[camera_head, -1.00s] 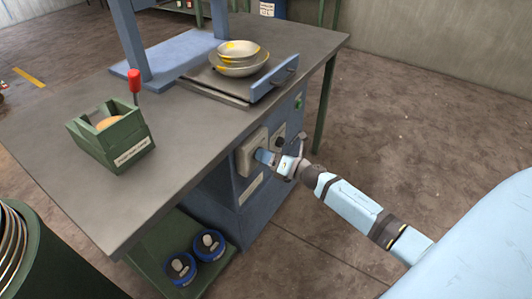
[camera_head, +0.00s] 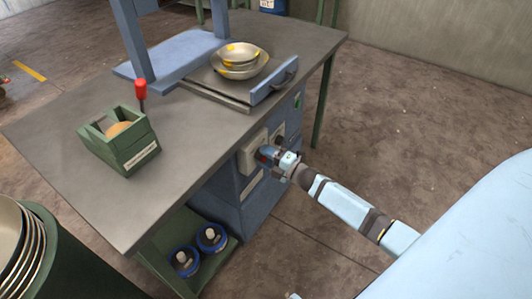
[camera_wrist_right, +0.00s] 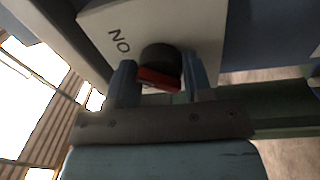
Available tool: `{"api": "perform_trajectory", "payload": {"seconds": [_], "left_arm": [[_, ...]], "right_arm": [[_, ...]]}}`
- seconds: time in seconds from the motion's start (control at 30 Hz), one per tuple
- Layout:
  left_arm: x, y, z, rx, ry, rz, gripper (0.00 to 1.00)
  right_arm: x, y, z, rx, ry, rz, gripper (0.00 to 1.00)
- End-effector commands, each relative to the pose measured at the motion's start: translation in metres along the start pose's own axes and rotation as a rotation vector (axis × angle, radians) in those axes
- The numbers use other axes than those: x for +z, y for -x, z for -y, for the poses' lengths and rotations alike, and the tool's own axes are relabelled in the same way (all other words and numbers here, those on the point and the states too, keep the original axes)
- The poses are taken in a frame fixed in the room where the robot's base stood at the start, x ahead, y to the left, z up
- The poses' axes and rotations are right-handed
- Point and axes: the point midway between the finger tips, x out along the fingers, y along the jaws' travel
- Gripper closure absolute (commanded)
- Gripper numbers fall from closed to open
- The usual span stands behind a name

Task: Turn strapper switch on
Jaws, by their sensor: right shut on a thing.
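The strapper switch is a black round knob with a red bar (camera_wrist_right: 158,78) on a pale box on the side of the blue strapper machine (camera_head: 242,208). In the right wrist view, lettering beside the knob reads upside down as "ON". My right gripper (camera_head: 268,155) reaches in from the right in the head view. Its two fingers (camera_wrist_right: 162,82) stand on either side of the red bar and are shut on the switch. The fingers hide part of the knob in the head view.
Blue-rimmed reels (camera_head: 211,237) sit on a low shelf. Right floor is clear.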

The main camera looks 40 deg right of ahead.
Motion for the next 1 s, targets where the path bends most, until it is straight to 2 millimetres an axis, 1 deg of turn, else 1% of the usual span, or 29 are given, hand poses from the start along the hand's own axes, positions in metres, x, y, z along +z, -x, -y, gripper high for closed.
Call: {"api": "perform_trajectory", "payload": {"seconds": [0.1,0.3,0.83,0.87,0.9,0.93,0.97,1.0], "left_arm": [[-0.0008,0.0011,0.0004,-0.003,-0.002,0.007,0.57],[-0.0011,0.0016,0.0009,-0.005,-0.005,0.011,0.57],[-0.0005,0.0013,0.0017,-0.007,-0.005,0.012,0.57],[-0.0005,0.0013,0.0017,-0.007,-0.005,0.012,0.57],[-0.0005,0.0012,0.0017,-0.007,-0.005,0.012,0.57],[-0.0005,0.0012,0.0017,-0.007,-0.005,0.012,0.57],[-0.0005,0.0012,0.0017,-0.007,-0.005,0.012,0.57],[-0.0005,0.0012,0.0016,-0.007,-0.005,0.012,0.57]], "right_arm": [[0.0002,0.0002,-0.0008,0.0,-0.056,0.005,0.77],[0.0002,0.0004,0.0005,0.0,-0.113,0.01,0.78],[-0.0005,0.0004,0.0014,0.001,-0.136,0.01,0.77],[-0.0005,0.0004,0.0014,0.001,-0.136,0.01,0.49],[-0.0005,0.0004,0.0014,0.001,-0.136,0.01,0.4],[-0.0006,0.0003,0.0014,0.001,-0.135,0.01,0.33],[-0.0005,0.0003,0.0013,0.001,-0.135,0.01,0.3],[-0.0005,0.0003,0.0012,0.001,-0.135,0.01,0.3]]}}
